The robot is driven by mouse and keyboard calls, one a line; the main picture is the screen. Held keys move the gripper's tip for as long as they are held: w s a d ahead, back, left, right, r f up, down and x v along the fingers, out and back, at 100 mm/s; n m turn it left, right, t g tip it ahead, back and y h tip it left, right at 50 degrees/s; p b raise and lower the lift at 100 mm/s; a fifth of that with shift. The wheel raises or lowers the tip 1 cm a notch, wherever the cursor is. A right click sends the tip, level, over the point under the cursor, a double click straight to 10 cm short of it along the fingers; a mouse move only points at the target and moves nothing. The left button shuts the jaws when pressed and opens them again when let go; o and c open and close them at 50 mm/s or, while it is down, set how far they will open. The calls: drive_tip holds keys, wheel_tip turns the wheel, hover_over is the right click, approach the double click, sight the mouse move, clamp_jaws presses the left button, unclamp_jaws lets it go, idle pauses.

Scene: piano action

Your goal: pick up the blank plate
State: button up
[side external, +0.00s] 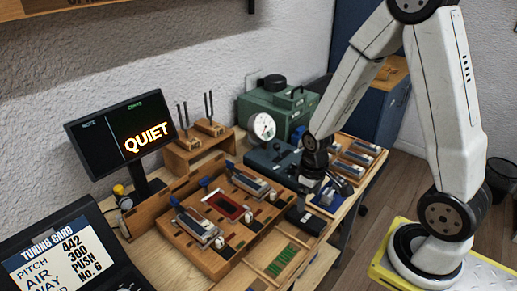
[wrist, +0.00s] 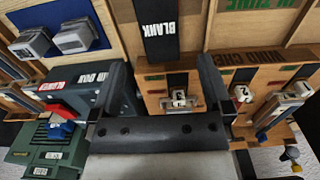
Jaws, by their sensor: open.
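The blank plate (wrist: 158,32) is a black plate with "BLANK" in white letters, at the top middle of the wrist view, on the wooden work surface. In the side view a dark piece (side external: 306,221) that looks like the same plate lies at the right of the wooden rack. My gripper (wrist: 164,66) is open and empty. In the wrist view its two fingers stand apart, with the plate beyond them and roughly between them. In the side view my gripper (side external: 312,185) is above the bench close to the plate; its fingertips are hard to make out.
The wooden rack (side external: 186,236) holds several metal-topped parts. A blue tray (wrist: 62,42) with grey blocks lies beside the plate. A screen (side external: 118,132) reads "QUIET"; a tuning card (side external: 55,250) stands front left.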

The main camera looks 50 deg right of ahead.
sight(306, 217)
drive_tip(key=shift+f, duration=0.1)
drive_tip(key=shift+f, duration=1.2)
drive_tip(key=shift+f, duration=0.1)
drive_tip(key=shift+f, duration=2.5)
drive_tip(key=c, duration=1.3)
drive_tip(key=shift+r, duration=0.15)
wheel_tip(306, 217, up, 10)
